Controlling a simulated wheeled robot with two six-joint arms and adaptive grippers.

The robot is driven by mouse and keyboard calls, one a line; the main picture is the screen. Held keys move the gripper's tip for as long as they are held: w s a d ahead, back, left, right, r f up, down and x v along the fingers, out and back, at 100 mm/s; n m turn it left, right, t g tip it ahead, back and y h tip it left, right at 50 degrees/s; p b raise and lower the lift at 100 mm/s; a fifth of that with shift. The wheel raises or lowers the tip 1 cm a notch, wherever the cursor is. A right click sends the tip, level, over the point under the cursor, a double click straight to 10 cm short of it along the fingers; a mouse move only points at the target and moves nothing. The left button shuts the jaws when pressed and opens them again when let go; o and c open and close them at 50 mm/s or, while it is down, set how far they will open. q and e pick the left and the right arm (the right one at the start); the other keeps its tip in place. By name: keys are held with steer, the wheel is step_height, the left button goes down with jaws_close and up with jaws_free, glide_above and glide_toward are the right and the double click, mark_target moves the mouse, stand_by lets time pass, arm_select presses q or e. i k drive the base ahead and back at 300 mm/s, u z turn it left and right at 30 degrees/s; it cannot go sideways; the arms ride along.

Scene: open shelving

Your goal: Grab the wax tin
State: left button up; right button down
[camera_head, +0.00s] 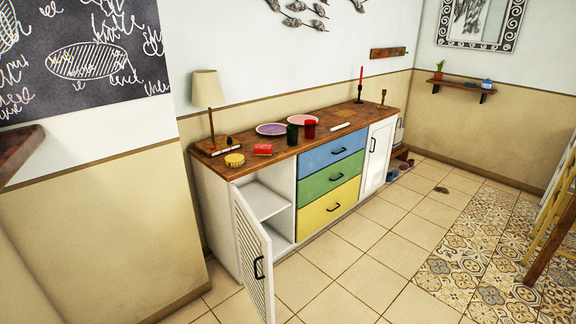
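A small round yellow tin (234,160), which looks like the wax tin, lies on the wooden top of the sideboard (290,166) near its left front corner. The tin is unobstructed in this view. Neither of my grippers shows in the camera_head view.
A lamp (208,95) stands behind the tin. Plates (271,129), a dark cup (292,134) and a red cup (310,129) stand farther right. The sideboard's left louvred door (250,250) hangs open toward me. The tiled floor (350,262) in front is clear.

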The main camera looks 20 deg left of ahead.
mark_target(233, 160)
steer(key=z, duration=0.65)
steer(key=i, duration=2.1)
steer(key=u, duration=0.9)
steer(key=i, duration=0.75)
steer(key=u, duration=0.85)
